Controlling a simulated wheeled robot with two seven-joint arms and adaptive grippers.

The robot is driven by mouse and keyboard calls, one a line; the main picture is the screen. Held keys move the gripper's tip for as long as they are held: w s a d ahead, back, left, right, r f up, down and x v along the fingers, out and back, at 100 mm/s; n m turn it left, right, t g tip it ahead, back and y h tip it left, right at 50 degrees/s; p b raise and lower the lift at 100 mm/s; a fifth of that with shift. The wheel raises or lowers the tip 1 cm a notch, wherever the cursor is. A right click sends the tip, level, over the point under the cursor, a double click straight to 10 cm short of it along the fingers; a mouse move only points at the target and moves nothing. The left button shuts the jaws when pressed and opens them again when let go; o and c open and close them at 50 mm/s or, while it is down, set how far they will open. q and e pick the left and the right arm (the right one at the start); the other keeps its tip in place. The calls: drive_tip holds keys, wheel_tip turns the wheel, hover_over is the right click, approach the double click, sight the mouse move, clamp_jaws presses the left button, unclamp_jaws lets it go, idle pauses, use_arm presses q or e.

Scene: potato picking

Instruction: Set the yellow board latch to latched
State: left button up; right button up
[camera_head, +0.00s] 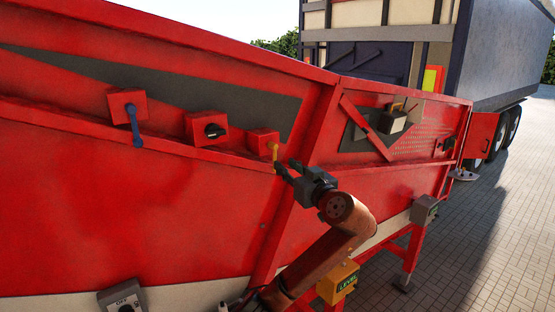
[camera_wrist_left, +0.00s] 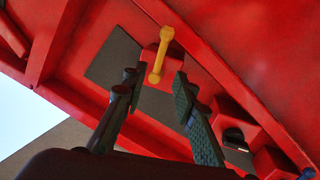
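The yellow board latch (camera_head: 274,150) is a short yellow lever on a small red box mounted on the red machine's side. In the head view it hangs down from the box. My left gripper (camera_head: 284,168) is just below and beside the latch, fingers pointing toward it. The fingers are spread apart and nothing is held. Contact with the latch cannot be told. My right gripper is not in view.
A blue lever (camera_head: 135,125) and a black knob (camera_head: 214,131) sit on red boxes left of the latch. A slanted red bar (camera_head: 366,128) and a grey box (camera_head: 392,121) are on the panel to the right. A yellow LEVEL box (camera_head: 338,283) is below my arm.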

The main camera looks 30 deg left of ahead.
sight(275, 157)
use_arm(q)
drive_tip(key=p+x, duration=0.2)
drive_tip(key=x, duration=0.4)
drive_tip(key=shift+w+a+p, duration=0.1)
drive_tip(key=shift+a+p, duration=0.1)
drive_tip(key=shift+p, duration=0.1)
drive_tip(key=shift+w+a+f, duration=0.15)
drive_tip(key=shift+w+a, duration=0.2)
clamp_jaws()
